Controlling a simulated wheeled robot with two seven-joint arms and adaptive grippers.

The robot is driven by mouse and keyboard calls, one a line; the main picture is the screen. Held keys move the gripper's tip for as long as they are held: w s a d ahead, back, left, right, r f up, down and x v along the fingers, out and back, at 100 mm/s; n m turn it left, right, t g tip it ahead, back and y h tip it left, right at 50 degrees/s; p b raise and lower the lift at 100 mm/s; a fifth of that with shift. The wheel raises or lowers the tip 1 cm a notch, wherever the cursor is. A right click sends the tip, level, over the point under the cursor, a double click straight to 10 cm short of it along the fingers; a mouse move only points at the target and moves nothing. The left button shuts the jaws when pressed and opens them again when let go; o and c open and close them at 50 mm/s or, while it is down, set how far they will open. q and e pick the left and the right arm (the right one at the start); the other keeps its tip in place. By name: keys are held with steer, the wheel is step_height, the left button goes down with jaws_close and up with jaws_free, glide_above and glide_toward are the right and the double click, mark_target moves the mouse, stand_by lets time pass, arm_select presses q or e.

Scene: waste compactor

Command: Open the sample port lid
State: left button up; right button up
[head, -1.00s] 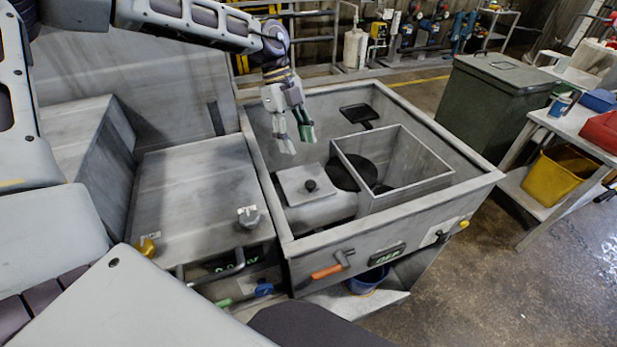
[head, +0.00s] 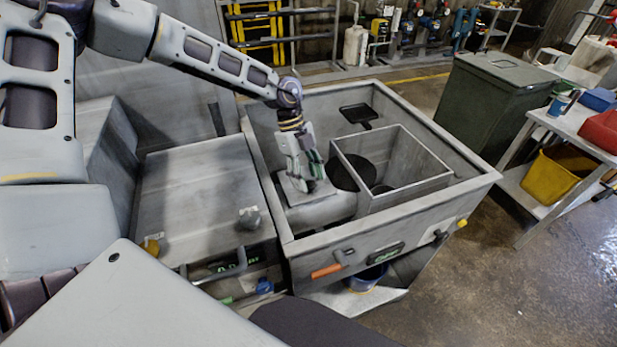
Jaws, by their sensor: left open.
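The sample port lid (head: 294,197) is a light grey square plate inside the open compactor bin, at its left side. It lies flat and looks closed. Its dark round knob, visible earlier, is now hidden behind my left gripper. My left gripper (head: 310,185) is open and points down over the lid, with its fingertips at the knob's place. I cannot tell whether the fingers touch the knob. My right gripper is not in view.
An open square chute (head: 407,190) stands right of the lid, with a dark round opening beside it. The bin's raised rim (head: 400,231) surrounds both. A panel with an orange handle (head: 327,271) is in front. A green container (head: 493,98) stands behind right.

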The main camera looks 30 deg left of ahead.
arm_select(q)
steer(key=shift+s+d+f, duration=0.1)
steer(key=shift+d+f, duration=0.1)
steer(key=shift+f, duration=0.3)
steer(key=shift+c, duration=0.5)
jaws_close()
